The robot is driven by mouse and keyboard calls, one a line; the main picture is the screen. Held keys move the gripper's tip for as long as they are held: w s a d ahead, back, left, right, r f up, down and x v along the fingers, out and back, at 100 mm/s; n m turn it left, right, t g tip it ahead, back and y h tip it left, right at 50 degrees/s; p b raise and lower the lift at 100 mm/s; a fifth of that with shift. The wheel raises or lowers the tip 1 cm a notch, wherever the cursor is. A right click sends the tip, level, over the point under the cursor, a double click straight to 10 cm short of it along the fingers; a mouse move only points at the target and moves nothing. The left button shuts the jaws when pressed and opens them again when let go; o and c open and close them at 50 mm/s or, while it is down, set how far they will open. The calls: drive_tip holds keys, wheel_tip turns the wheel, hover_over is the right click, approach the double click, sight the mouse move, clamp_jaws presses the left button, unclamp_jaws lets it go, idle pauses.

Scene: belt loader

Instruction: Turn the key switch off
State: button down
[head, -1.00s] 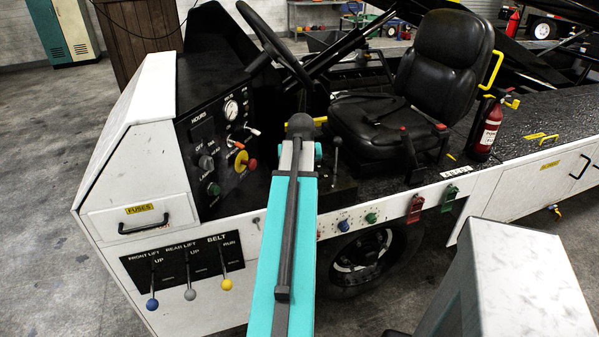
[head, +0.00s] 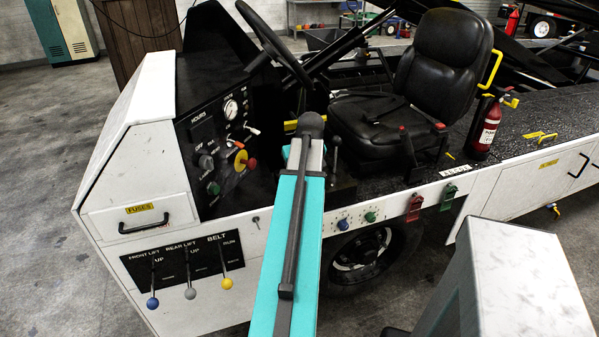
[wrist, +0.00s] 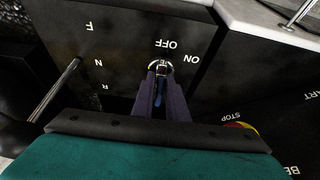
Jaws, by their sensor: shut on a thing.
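The key switch (wrist: 153,66) shows in the wrist view as a metal ring on a black panel. Its labels read upside down, with OFF above it and ON to its right. My gripper (wrist: 160,80) is shut on the key at the switch, its two dark fingers close together. The fingers cover most of the key, so I cannot tell which label it points to. In the head view my arm hides the gripper and the key switch.
A lever (wrist: 62,88) with F, N and R marks stands left of the switch. A red and yellow stop button (wrist: 238,126) is at the lower right. The head view shows the steering wheel (head: 272,45), seat (head: 440,65) and lift levers (head: 189,275).

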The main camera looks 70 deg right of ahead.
drive_tip(key=shift+a+f, duration=0.1)
drive_tip(key=shift+a, duration=0.05)
drive_tip(key=c, duration=1.8)
unclamp_jaws()
drive_tip(key=shift+o, duration=0.3)
drive_tip(key=shift+r, duration=0.2)
drive_tip(key=b+v, duration=0.2)
drive_tip(key=v, duration=1.1)
drive_tip(key=shift+r, duration=0.3)
drive_tip(key=shift+s, duration=0.1)
